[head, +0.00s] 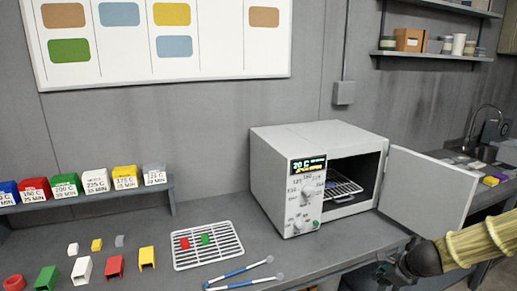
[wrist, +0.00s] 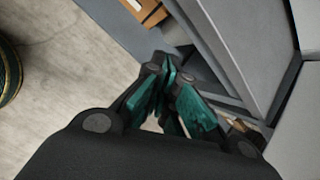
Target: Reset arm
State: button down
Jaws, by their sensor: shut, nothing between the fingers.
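My arm reaches in from the right edge of the head view, in a yellowish sleeve. My gripper (head: 385,270) is at the front edge of the counter, below the open oven door. In the wrist view my gripper (wrist: 170,85) has its teal-padded fingers together with nothing held between them. It points down past grey cabinet fronts, with the floor to the left. Part of the fingers is hard to make out in the head view.
A white oven (head: 270,170) stands on the counter, its door (head: 425,185) swung open to the right near my arm. A wire rack (head: 207,257) holds a red and a green piece. Blue-handled tongs (head: 240,270) lie in front. Coloured parts and labelled bins (head: 97,182) are at left.

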jog(key=s+a+f+n+g+h, duration=0.15)
jog(key=s+a+f+n, duration=0.25)
jog(key=s+f+n, duration=0.45)
jog(key=s+a+f+n+g+h, duration=0.15)
jog(key=s+a+f+n, duration=0.3)
jog(key=s+f, duration=0.6)
jog(key=s+a+f+n+g, duration=0.1)
jog(key=s+a+f+n, duration=0.1)
jog(key=s+n, duration=0.2)
jog(key=s+a+f+n+g, duration=0.1)
jog(key=s+n, duration=0.3)
jog(key=s, duration=0.6)
jog(key=s+a+f+n+g+y, duration=0.1)
jog(key=s+a+f+n, duration=0.2)
jog(key=s, duration=0.4)
jog(key=shift+a+f+n, duration=0.25)
jog(key=shift+a+n, duration=0.3)
jog(key=shift+n, duration=0.05)
